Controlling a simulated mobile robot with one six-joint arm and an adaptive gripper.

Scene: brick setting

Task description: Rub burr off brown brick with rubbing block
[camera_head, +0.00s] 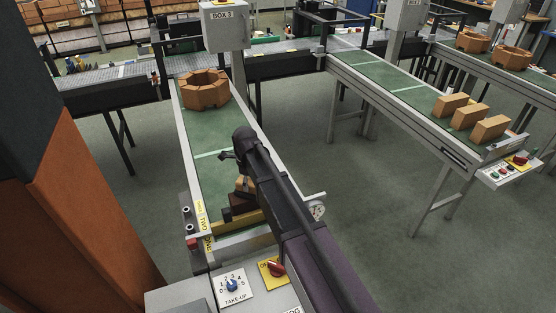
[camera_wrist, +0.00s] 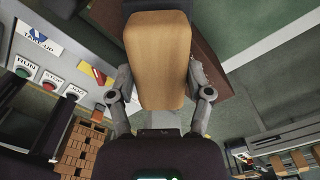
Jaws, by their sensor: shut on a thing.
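My gripper (camera_wrist: 160,82) has its two fingers closed on either side of a tan block with rounded edges (camera_wrist: 157,50), which I take for the rubbing block. The block (camera_head: 244,185) also shows in the head view, partly hidden by my arm. A dark brown brick (camera_head: 238,206) lies at the near end of the green conveyor, just under the block. In the wrist view the brick (camera_wrist: 208,55) shows behind the block's right side. Whether block and brick touch is hard to tell. No burr can be made out.
The green conveyor (camera_head: 208,140) carries a ring of orange bricks (camera_head: 203,89) at its far end. A control panel (camera_head: 234,286) with knobs stands at the near end. Another conveyor (camera_head: 385,82) at right holds several tan bricks (camera_head: 468,115). An orange-brown pillar (camera_head: 85,210) rises at left.

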